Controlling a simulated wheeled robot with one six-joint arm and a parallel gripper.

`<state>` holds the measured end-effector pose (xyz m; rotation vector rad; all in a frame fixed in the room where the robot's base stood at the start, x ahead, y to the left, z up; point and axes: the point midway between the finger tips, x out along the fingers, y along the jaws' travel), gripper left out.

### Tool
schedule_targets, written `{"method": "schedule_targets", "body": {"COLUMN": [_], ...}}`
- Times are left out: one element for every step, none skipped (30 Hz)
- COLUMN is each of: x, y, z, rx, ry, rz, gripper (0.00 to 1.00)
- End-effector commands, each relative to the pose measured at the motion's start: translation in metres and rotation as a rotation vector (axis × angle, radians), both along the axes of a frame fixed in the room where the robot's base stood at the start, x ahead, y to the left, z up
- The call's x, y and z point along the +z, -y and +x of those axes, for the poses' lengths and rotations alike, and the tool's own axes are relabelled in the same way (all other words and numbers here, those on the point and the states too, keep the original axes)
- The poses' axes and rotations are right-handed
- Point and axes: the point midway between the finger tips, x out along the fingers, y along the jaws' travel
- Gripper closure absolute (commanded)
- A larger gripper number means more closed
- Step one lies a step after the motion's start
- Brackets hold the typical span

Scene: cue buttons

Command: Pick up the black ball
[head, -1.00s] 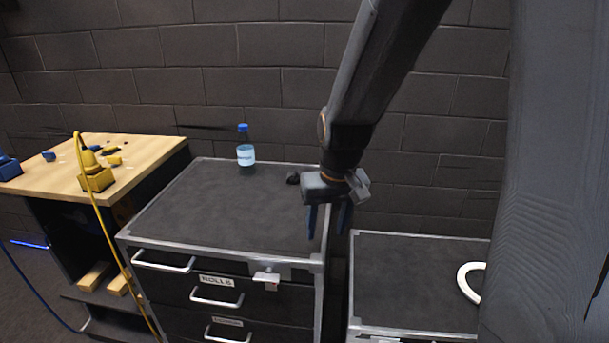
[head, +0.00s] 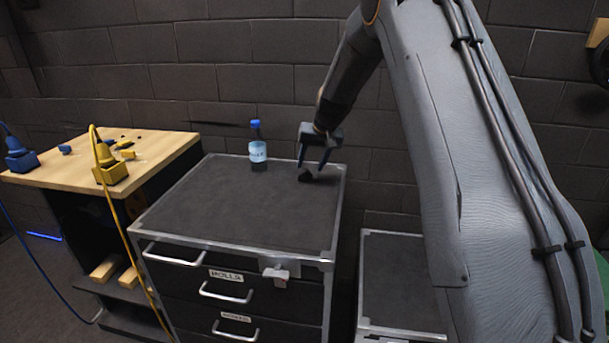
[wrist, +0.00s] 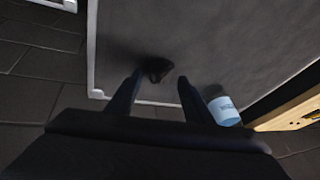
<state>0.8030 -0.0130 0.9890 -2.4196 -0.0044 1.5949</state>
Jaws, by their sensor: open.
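The black ball (head: 305,176) is a small dark lump on the dark top of the drawer cabinet (head: 225,205), near its back right corner. In the wrist view the ball (wrist: 156,70) lies just ahead of my fingertips, toward the left finger. Its outline is blurred and hard to make out against the dark surface. My gripper (head: 312,168) points down over the ball with its fingers apart. In the wrist view my gripper (wrist: 160,80) is open with nothing held between the fingers.
A water bottle with a blue cap (head: 258,150) stands left of my gripper; it also shows in the wrist view (wrist: 222,108). A wooden workbench (head: 150,148) with blue and yellow items is at left. A lower cabinet (head: 395,270) is at right. The brick wall is behind.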

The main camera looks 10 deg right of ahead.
Motion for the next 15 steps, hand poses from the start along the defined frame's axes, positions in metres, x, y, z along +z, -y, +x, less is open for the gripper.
{"method": "schedule_targets", "body": {"x": [-0.002, -0.003, -0.007, -0.010, -0.012, -0.016, -0.019, -0.022, -0.026, -0.029, -0.033, -0.036, -0.038, -0.039, -0.042], "y": [-0.001, -0.001, -0.002, -0.003, -0.004, -0.005, -0.006, -0.006, -0.007, -0.008, -0.008, -0.008, -0.008, -0.008, -0.009], "z": [0.002, 0.003, 0.004, 0.006, 0.008, 0.011, 0.012, 0.014, 0.017, 0.018, 0.020, 0.021, 0.023, 0.023, 0.024], "rx": [0.000, 0.000, 0.000, 0.000, 0.000, 0.000, 0.000, 0.000, 0.000, 0.000, 0.000, 0.000, 0.000, 0.000, 0.000], "ry": [0.000, 0.000, -0.001, -0.001, -0.001, -0.002, -0.002, -0.002, -0.001, -0.001, -0.001, 0.000, 0.001, 0.001, 0.001], "rz": [0.000, 0.000, 0.000, 0.000, 0.000, 0.000, 0.000, 0.000, 0.000, 0.000, 0.000, 0.000, 0.000, 0.000, 0.000], "gripper": [0.53, 0.53, 0.53, 0.53, 0.53, 0.53, 0.53, 0.53, 0.53, 0.53, 0.53, 0.53, 0.53, 0.53, 0.53]}}
